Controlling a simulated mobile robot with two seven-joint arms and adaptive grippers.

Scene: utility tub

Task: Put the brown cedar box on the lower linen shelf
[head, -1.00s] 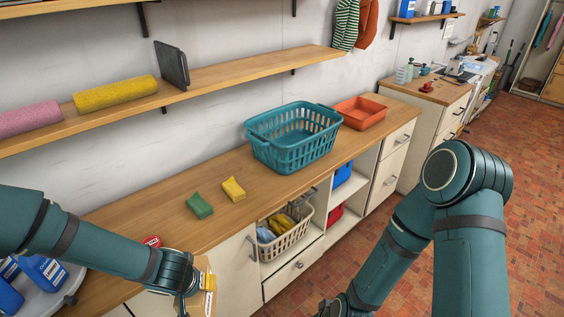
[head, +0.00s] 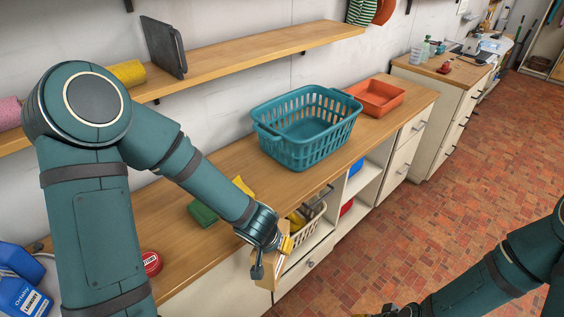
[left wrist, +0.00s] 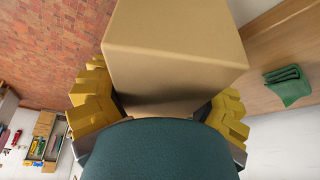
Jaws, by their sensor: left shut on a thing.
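The brown box (head: 265,272) is held in my left gripper (head: 284,246), in front of the counter's front edge and near the open cubbies. In the left wrist view the box (left wrist: 175,50) fills the top middle, between the yellow finger pads of the gripper (left wrist: 160,112). The lower linen shelf (head: 240,61) is the wooden wall shelf above the counter, holding rolled yellow (head: 127,73) and pink (head: 9,112) towels and a dark upright panel (head: 164,47). My right gripper (head: 390,311) only just shows at the bottom edge; its fingers are unclear.
A teal basket (head: 308,125) and an orange tray (head: 376,97) stand on the wooden counter (head: 225,158). A red tin (head: 151,262) and blue bottles (head: 22,294) are at lower left. Tiled floor (head: 440,200) is open at right.

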